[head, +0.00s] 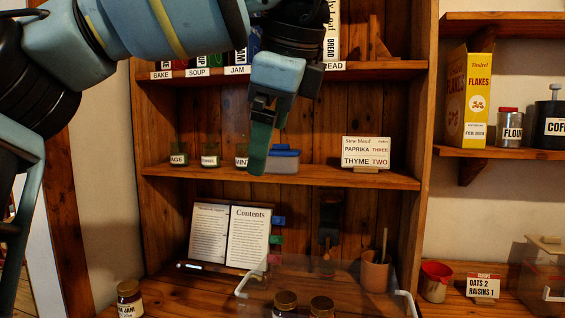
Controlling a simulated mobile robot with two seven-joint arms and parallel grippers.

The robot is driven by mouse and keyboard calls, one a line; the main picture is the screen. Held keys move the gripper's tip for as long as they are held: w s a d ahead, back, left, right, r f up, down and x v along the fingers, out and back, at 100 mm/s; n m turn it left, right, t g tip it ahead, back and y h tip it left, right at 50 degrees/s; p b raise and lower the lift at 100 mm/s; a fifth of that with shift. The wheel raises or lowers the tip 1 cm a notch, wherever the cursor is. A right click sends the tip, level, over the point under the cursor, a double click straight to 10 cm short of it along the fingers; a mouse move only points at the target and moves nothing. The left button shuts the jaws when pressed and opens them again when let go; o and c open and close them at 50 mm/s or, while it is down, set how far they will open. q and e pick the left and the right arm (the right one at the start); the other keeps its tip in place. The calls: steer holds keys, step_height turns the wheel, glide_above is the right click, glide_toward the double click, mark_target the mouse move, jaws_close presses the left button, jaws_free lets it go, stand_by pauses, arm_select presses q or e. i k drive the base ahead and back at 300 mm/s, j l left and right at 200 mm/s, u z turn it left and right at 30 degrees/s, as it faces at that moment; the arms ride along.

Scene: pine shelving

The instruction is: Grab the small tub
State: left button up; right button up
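A small grey tub (283,163) with a blue lid stands on the middle shelf, right of the small labelled jars. My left arm comes in from the left, and its gripper (262,150) points down in front of this shelf. A long dark green finger covers the tub's left edge in the picture. I cannot tell whether it touches the tub, and the finger spacing is unclear. My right gripper is not in view.
Small labelled jars (210,156) stand left of the tub, and a recipe card (367,153) stands to its right. The upper shelf (385,68) is above. Below are an open book (248,238), a clear tray with white handles (403,296) and dark-lidded jars (321,306).

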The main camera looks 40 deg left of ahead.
mark_target(274, 165)
steer(key=i+j, duration=0.9)
steer(key=j, duration=0.15)
